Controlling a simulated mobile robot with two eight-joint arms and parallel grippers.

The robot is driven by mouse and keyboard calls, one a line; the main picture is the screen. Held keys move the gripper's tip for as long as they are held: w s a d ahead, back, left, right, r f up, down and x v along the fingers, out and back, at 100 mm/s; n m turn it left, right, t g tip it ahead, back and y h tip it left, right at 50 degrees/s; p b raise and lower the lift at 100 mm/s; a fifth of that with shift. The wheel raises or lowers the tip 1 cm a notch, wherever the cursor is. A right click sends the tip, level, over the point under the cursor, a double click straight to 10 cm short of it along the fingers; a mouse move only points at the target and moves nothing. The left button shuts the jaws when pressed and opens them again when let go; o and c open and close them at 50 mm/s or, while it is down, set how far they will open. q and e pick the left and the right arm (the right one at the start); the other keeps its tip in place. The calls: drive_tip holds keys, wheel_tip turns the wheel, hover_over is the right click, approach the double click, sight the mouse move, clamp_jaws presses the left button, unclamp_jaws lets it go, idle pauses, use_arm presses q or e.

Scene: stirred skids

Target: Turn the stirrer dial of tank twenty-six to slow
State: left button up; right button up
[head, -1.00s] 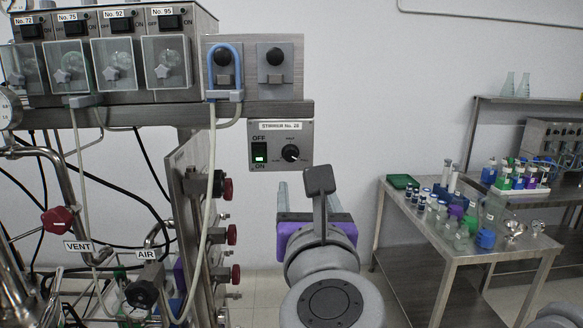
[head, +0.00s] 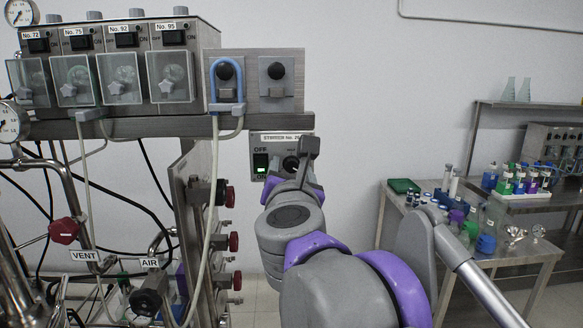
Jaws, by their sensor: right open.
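The stirrer box (head: 268,149) hangs under the steel shelf and bears a label that seems to read "STIRRER No. 26". My right gripper (head: 286,178) is open, raised in front of the box's lower right part. Its fingers are mostly hidden behind my wrist, and I cannot tell whether they touch the dial. My left gripper is not in view.
Several covered switch boxes (head: 108,65) stand on the shelf left of the stirrer box. Two socket plates (head: 277,100) sit above it. Red-knobbed valves (head: 233,241) line the panel below left. A steel bench (head: 520,250) with bottles stands right. Bare wall lies between.

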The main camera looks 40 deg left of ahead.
clamp_jaws()
idle(0.4)
